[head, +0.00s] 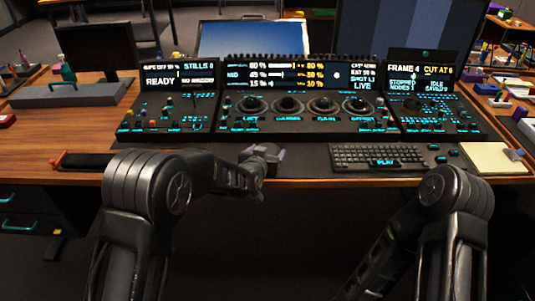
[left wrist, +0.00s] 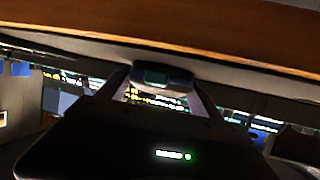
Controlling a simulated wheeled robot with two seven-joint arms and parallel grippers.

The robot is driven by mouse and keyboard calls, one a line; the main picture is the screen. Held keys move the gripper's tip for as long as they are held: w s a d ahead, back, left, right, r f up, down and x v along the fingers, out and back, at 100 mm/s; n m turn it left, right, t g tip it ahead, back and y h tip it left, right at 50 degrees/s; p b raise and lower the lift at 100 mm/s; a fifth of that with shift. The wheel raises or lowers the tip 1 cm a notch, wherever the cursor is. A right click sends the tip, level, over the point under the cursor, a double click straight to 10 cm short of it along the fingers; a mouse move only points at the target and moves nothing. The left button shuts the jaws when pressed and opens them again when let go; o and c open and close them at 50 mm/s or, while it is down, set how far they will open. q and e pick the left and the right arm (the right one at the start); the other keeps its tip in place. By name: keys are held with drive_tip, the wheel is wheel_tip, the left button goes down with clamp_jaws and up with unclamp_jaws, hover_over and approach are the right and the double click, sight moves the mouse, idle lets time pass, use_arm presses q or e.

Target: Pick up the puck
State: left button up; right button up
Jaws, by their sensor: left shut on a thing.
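The puck (left wrist: 163,77) shows in the left wrist view as a dark, rounded piece with a teal patch on it. It sits between the two fingertips of my left gripper (left wrist: 163,88), which is shut on it. In the head view my left gripper (head: 268,155) is at the desk's front edge, just in front of the trackball panel (head: 225,125). There I cannot make out the puck apart from the gripper. My right arm comes in at the lower right of the head view, but its gripper is out of the picture.
A keyboard (head: 385,157) lies right of my left gripper, with a yellow note pad (head: 494,158) farther right. The wooden desk (head: 60,135) has a grey tray (head: 70,94) at left. A dark bar with an orange end (head: 85,161) lies along its front edge.

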use_arm(q)
drive_tip(key=shift+r, duration=0.15)
wheel_tip(320, 180, up, 10)
drive_tip(key=shift+f+p, duration=0.1)
drive_tip(key=shift+p, duration=0.2)
drive_tip(key=shift+f, duration=0.15)
idle(0.5)
wheel_tip(320, 180, down, 9)
drive_tip(key=b, duration=0.8)
drive_tip(key=shift+f, duration=0.1)
drive_tip(key=shift+f, duration=0.25)
idle(0.6)
drive_tip(key=o, duration=1.3)
drive_tip(key=shift+s, duration=0.1)
